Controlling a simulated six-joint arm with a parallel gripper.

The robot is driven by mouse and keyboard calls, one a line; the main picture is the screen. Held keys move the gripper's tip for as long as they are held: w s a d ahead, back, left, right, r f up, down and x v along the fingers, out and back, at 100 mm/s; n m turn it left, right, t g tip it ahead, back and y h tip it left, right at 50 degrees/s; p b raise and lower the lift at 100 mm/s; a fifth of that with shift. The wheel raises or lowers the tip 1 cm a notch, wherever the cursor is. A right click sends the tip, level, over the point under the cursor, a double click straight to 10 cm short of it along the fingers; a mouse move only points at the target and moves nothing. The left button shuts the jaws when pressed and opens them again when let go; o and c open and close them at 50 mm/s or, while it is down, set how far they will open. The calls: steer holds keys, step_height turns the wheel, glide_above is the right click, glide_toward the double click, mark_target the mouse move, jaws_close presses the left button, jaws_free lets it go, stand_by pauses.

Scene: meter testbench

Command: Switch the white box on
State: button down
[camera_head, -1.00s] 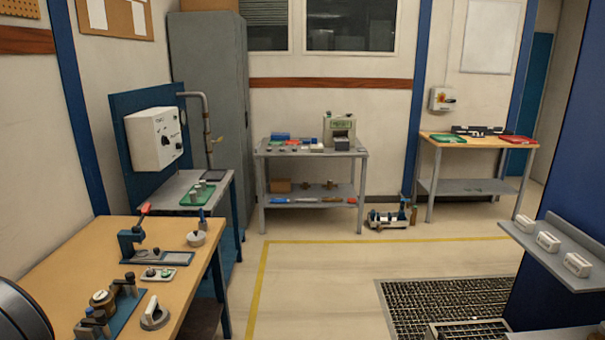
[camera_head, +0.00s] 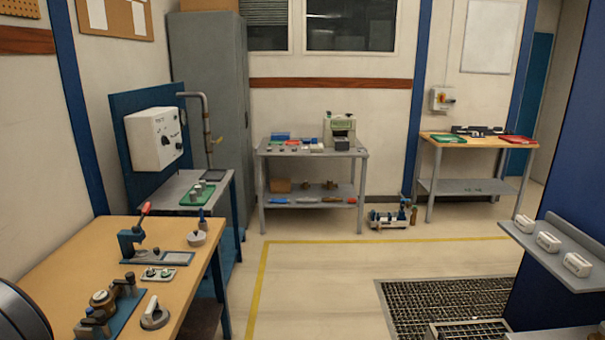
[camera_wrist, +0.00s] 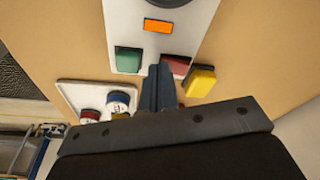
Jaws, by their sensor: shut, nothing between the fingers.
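In the wrist view a white box face (camera_wrist: 126,20) stands out from a tan surface. It carries an orange window (camera_wrist: 158,26), a green button (camera_wrist: 129,60) and a dark red button (camera_wrist: 175,66). A dark round part shows at its top edge. My gripper (camera_wrist: 161,72) is shut and empty, its tips between the green and red buttons. I cannot tell whether they touch the face. In the head view a white box with dark knobs (camera_head: 152,140) hangs on the blue panel at left, and a small white switch box (camera_head: 442,99) is on the back wall. My gripper is not visible there.
A yellow block (camera_wrist: 200,81) lies close right of my fingers. A white plate with round red and blue-and-white parts (camera_wrist: 104,97) is at left. In the head view a wooden bench (camera_head: 50,262) holds fixtures, and the floor in the middle (camera_head: 330,265) is clear.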

steer(key=shift+r, duration=0.15)
steer(key=shift+r, duration=2.85)
steer(key=shift+f, duration=3)
step_height(320, 180, up, 7)
steer(key=shift+f, duration=0.2)
